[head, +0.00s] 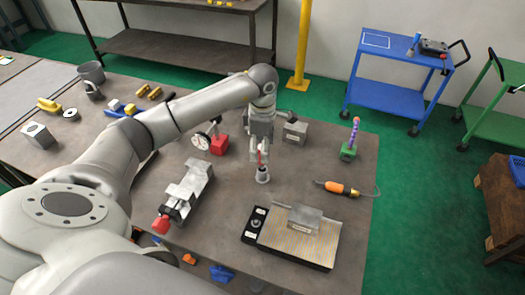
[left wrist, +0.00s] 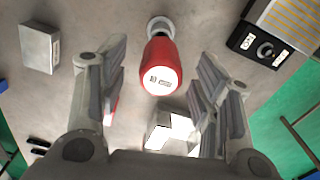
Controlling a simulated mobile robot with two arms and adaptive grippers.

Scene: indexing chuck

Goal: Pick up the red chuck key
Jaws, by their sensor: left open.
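The red chuck key (head: 260,158) stands upright in a small round grey holder (head: 262,177) near the middle of the table. In the left wrist view its red handle (left wrist: 161,65) shows end-on, with the holder (left wrist: 158,24) beyond it. My left gripper (head: 261,146) is above the key and points down. In the left wrist view the open fingers (left wrist: 160,95) stand on either side of the handle's line, with a gap on both sides. The handle appears just beyond the fingertips. The key's lower part is hidden in the holder. My right gripper is not in view.
A grey vise (head: 187,190) lies left of the holder. A dial gauge on a red base (head: 218,145) and a metal block (head: 296,132) stand behind. A flat magnetic plate (head: 318,249) lies at front right, with an orange-handled tool (head: 338,188) behind it.

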